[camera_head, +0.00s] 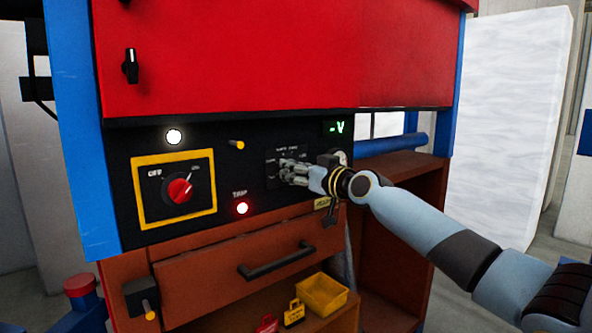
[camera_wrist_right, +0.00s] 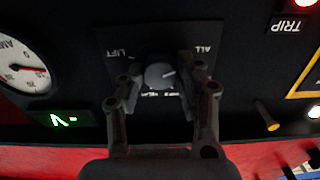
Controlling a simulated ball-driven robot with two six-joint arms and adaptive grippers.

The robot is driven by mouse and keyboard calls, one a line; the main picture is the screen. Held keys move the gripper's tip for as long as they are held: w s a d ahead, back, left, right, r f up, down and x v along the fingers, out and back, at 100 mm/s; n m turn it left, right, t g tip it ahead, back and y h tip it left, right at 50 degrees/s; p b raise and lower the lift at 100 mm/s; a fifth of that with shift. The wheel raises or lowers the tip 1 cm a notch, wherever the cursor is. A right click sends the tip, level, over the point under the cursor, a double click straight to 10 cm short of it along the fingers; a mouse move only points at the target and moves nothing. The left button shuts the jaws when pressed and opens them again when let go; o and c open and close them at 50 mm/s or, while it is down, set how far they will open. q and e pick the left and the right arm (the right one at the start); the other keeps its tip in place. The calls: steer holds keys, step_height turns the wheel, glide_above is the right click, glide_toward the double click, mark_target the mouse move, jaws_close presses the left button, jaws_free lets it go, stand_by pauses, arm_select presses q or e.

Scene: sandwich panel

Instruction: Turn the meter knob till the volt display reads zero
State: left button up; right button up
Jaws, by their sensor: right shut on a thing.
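The meter knob (camera_wrist_right: 160,75) is a round grey dial with a pale pointer line on a dark labelled plate (camera_wrist_right: 117,38). My right gripper (camera_head: 291,170) reaches it from the right, and its fingers are shut on the knob's sides. In the head view the fingers hide most of the knob. The volt display (camera_head: 337,128) glows green and reads "-V"; it shows upside down in the wrist view (camera_wrist_right: 64,118). My left gripper is not in view.
A red rotary switch (camera_head: 180,190) on a yellow-framed plate sits left on the black panel. The red TRIP lamp (camera_head: 242,208) and a white lamp (camera_head: 174,136) are lit. A yellow-tipped toggle (camera_head: 237,144) juts out. Below are a drawer handle (camera_head: 276,262) and a yellow bin (camera_head: 322,293).

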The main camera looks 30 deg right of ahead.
steer(key=shift+m+p, duration=0.55)
steer(key=shift+m, duration=3.95)
steer(key=o, duration=1.1)
steer(key=shift+o, duration=0.2)
steer(key=s, duration=0.7)
steer(key=shift+s+d, duration=0.25)
steer(key=shift+d, duration=0.05)
